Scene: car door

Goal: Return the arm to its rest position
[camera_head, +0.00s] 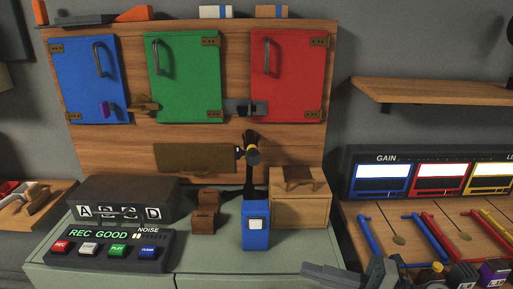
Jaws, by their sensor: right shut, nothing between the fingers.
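My right gripper (322,273) shows in part at the bottom edge, right of centre. It is grey, points left and is shut with nothing in it. It is low in front of the wooden box (298,211) and the green-grey cabinet top (215,262). The rest of its arm is cut off by the bottom edge. My left gripper is not in view.
A wooden panel holds blue (88,80), green (182,80) and red (290,85) doors, all apparently closed. A blue box (256,230) stands mid-cabinet. A button console (110,246) is left. Levers (425,235) are right, below a bare shelf (430,91).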

